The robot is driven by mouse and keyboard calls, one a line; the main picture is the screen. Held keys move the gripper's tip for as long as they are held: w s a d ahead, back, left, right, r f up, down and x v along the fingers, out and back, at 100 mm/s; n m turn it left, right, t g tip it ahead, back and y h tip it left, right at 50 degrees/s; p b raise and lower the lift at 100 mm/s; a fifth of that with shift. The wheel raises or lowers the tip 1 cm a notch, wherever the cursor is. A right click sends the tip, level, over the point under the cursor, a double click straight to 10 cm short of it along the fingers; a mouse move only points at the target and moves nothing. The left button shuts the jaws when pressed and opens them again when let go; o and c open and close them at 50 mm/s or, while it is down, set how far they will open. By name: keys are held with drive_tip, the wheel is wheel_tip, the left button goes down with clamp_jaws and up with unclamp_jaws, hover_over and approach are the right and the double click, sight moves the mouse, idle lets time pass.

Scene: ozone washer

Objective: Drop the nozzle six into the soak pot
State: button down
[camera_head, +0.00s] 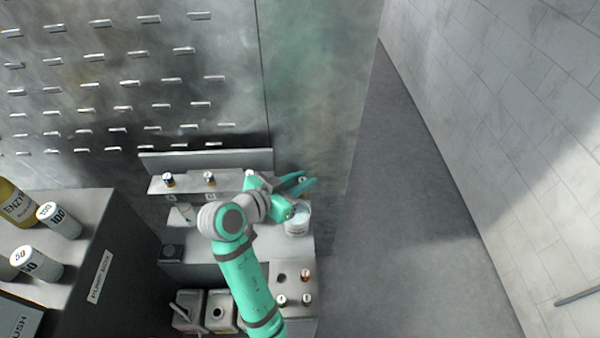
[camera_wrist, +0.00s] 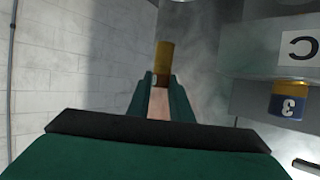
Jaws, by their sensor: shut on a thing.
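My gripper (camera_head: 304,184) is at the right end of the raised shelf, above a white round pot with a label (camera_head: 298,222), which may be the soak pot. In the wrist view my gripper (camera_wrist: 162,88) is shut on a brass-coloured cylinder (camera_wrist: 163,57), apparently the nozzle. It sticks out past the fingertips, and no number shows on it. The arm's wrist partly covers the pot, so I cannot tell what is inside it.
The raised shelf (camera_head: 190,188) holds other nozzles, including one (camera_head: 168,179) at its left. Metal basins (camera_head: 190,297) and a dark cabinet (camera_head: 125,235) stand lower left. The floor at right (camera_head: 400,220) is clear.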

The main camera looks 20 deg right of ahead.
drive_tip(key=shift+f, duration=2.6)
drive_tip(key=c, duration=1.5)
unclamp_jaws()
drive_tip(key=shift+v, duration=5.45)
drive_tip(key=shift+s, duration=0.1)
